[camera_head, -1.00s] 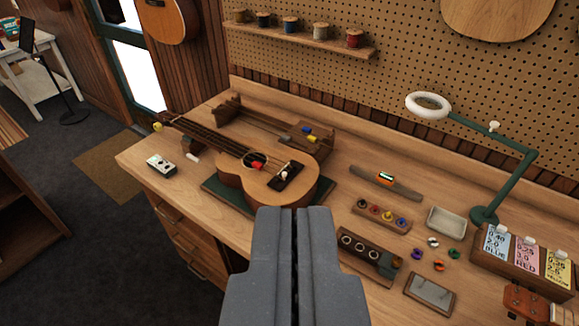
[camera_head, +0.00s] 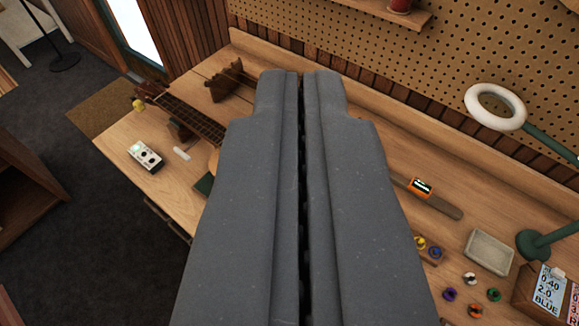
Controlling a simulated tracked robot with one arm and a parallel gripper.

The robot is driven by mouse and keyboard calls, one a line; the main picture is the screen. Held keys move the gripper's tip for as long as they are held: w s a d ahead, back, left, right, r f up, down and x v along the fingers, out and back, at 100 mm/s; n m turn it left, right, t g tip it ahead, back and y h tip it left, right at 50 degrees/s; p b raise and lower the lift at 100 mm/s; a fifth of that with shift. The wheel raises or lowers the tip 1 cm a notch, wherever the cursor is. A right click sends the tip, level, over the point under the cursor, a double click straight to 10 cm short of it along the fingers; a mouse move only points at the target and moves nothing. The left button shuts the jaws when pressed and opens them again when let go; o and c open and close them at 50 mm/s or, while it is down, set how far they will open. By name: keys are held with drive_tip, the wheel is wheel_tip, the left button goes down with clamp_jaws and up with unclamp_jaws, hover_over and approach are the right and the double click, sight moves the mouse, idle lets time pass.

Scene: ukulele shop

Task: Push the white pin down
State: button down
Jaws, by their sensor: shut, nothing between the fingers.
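My gripper (camera_head: 302,76) fills the middle of the view, its two grey fingers together with only a thin dark slit between them and nothing held. It hides most of the ukulele; only the neck (camera_head: 200,122) and a sliver of the body show to its left. The white pin at the ukulele's bridge is hidden behind my gripper. I cannot tell whether the fingertips touch anything. A small white piece (camera_head: 182,153) lies on the bench left of the neck.
The wooden bench (camera_head: 125,125) holds a small white box with knobs (camera_head: 145,156) at left.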

drive_tip(key=shift+r, duration=0.1)
drive_tip(key=w+a+f+g+h+p, duration=0.2)
drive_tip(key=w+f, duration=0.4)
drive_tip(key=f, duration=0.6)
drive_tip(key=w+a+f+g+h+p, duration=0.1)
drive_tip(key=w+a+f+g, duration=0.3)
drive_tip(key=f, duration=0.8)
drive_tip(key=w+a+f+g+h+p, duration=0.1)
drive_tip(key=w+f+h+p, duration=0.1)
drive_tip(key=w+f, duration=0.75)
drive_tip(key=w+d+f, duration=0.1)
drive_tip(key=f, duration=0.2)
drive_tip(key=w+d+f, duration=0.1)
drive_tip(key=d+f, duration=0.1)
drive_tip(key=f, duration=0.2)
drive_tip(key=w+d+f+p, duration=0.1)
drive_tip(key=d+f, duration=0.1)
drive_tip(key=f, duration=0.1)
drive_tip(key=shift+w+f, duration=0.2)
drive_tip(key=shift+d+f, duration=0.35)
drive_tip(key=shift+f, duration=0.5)
